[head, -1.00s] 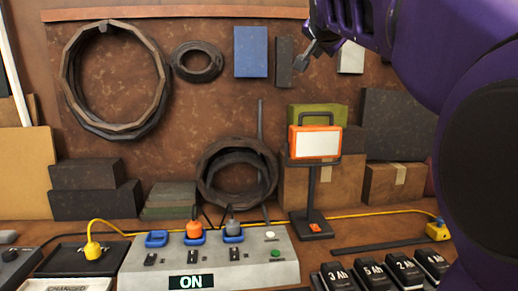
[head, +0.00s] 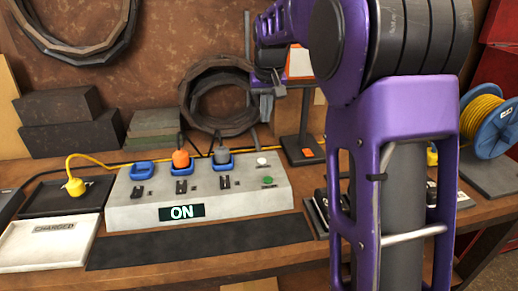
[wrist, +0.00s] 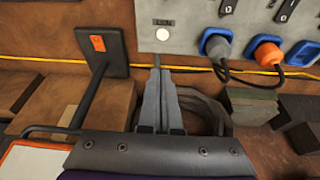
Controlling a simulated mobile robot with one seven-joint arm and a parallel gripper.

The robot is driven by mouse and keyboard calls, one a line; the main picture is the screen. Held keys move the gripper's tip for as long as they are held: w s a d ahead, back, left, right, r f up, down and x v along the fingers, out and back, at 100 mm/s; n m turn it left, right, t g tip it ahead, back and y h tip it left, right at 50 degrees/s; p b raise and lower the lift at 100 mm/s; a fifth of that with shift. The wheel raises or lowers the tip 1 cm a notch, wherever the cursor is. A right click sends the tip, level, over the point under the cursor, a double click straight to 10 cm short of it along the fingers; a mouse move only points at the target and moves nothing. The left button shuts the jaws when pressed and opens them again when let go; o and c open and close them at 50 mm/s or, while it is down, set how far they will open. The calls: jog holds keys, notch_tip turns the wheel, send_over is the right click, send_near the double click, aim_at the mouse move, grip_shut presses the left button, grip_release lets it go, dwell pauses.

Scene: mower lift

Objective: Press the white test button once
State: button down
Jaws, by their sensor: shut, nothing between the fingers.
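The white test button (head: 262,161) is a small round cap at the right end of the grey sloped control box (head: 130,210), above a green button (head: 267,181). In the wrist view the white button (wrist: 163,33) lies just beyond my fingertips. My gripper (head: 266,118) hangs above and behind the box's right end, apart from the button. In the wrist view my gripper (wrist: 157,62) is shut and empty, its fingers together and pointing towards the button. The box's display (head: 181,212) reads ON.
Blue sockets, an orange plug (head: 181,158) and a grey plug (head: 221,155) stand left of the button. A work lamp's stand (head: 303,150) is close by on the right. Coiled hoses (head: 190,115) lie behind. A yellow cable (wrist: 70,60) crosses behind the box.

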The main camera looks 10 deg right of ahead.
jog(key=shift+s+a+f, duration=0.15)
jog(key=shift+f, duration=0.3)
jog(key=b, duration=0.2)
send_near(262, 160)
jog(key=x, duration=0.5)
jog(key=shift+w+f, duration=0.1)
jog(key=shift+w, duration=0.2)
jog(key=shift+f, duration=0.6)
